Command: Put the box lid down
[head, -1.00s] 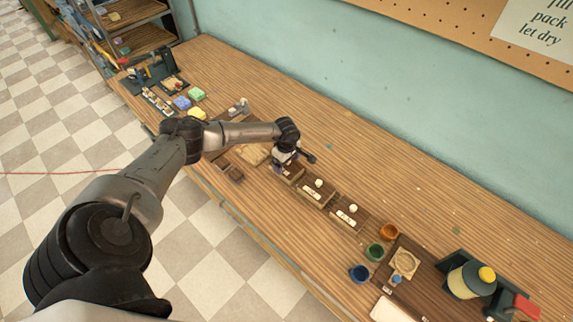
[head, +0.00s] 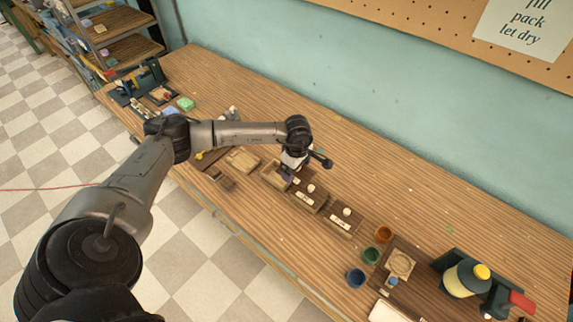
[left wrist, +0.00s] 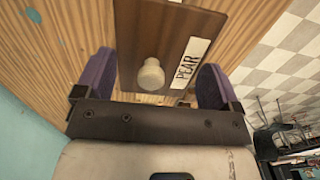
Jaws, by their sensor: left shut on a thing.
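My left gripper (left wrist: 153,80) is shut on a dark brown wooden box lid (left wrist: 153,38) in the left wrist view. The lid has a pale round knob and a white label reading PEAR, and it sits between the two purple finger pads. In the head view my left gripper (head: 290,172) is over the row of boxes, and the lid is mostly hidden by the hand. A wooden box (head: 268,181) without a lid shows just left of the gripper. My right gripper is not in view.
Two lidded boxes with pale knobs, a nearer one (head: 307,205) and another (head: 341,228), stand to the right of the gripper. Orange, green and blue cups (head: 356,277) are farther right. A shallow wooden tray (head: 242,160) lies left.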

